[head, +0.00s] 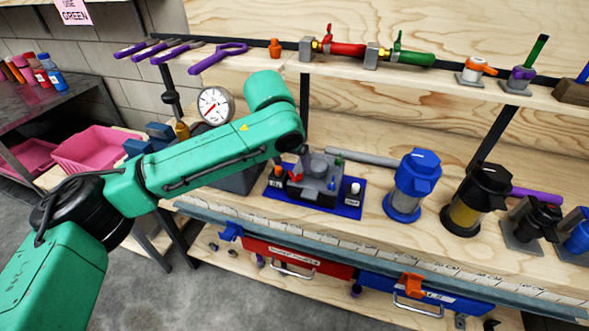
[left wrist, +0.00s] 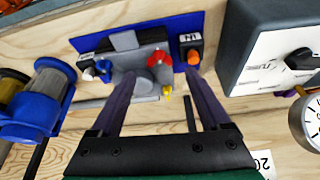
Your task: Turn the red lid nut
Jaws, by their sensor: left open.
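A grey device (head: 318,180) stands on a blue mat (head: 344,207) on the wooden bench. A small red part (head: 295,176) shows at its left side. In the left wrist view the red nut (left wrist: 159,58) sits on the device (left wrist: 128,62), near a yellow part (left wrist: 168,91). My left gripper (left wrist: 160,76) is open, its two dark purple fingers spread and pointing towards the device, with the red nut seen between them. Nothing is held between the fingers. I cannot tell how far the tips are from the nut. My left arm hides the gripper in the head view.
An orange-topped part (left wrist: 193,57) lies close to the right finger. A blue filter (head: 413,185) and a black filter (head: 472,200) stand right of the mat. A gauge (head: 214,105) stands behind my arm. A tool shelf (head: 400,75) runs above.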

